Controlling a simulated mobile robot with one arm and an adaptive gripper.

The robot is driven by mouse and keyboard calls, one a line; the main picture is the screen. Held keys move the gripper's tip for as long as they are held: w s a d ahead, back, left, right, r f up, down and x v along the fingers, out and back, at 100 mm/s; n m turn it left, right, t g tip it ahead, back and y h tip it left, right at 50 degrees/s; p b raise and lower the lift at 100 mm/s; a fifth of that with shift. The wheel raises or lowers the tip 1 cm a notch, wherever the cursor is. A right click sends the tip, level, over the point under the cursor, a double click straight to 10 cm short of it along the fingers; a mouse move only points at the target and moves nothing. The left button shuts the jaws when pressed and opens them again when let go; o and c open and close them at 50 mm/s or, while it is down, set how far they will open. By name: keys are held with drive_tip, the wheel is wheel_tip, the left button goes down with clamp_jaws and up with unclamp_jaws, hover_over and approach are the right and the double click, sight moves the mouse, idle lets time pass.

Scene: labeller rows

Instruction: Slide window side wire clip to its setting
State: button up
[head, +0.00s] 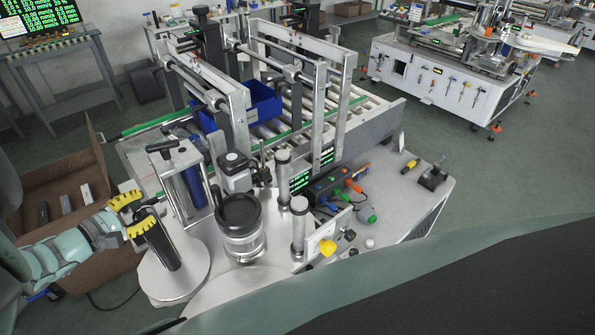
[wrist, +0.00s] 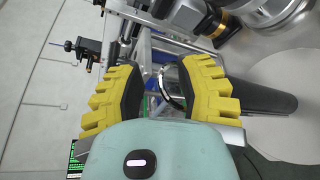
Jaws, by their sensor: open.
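My gripper (head: 136,214) is at the left of the labelling machine in the head view, its yellow-padded fingers beside a dark upright roller on a round metal plate (head: 172,276). In the wrist view the fingers of my gripper (wrist: 162,76) are spread apart. A thin dark curved piece (wrist: 172,92) shows in the gap between them; I cannot tell whether it touches a finger. A black clamp with a thin rod (wrist: 88,48) is at the upper left of the wrist view. I cannot tell for sure which small part is the window side wire clip.
A metal frame with a blue cylinder (head: 193,186) stands just right of my gripper. A clear jar with a black lid (head: 240,212) and metal posts stand further right. An open cardboard box (head: 88,172) lies behind my gripper. A blue bin (head: 262,103) sits on the conveyor.

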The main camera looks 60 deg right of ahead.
drive_tip(key=shift+o, duration=0.3)
clamp_jaws()
idle(0.3)
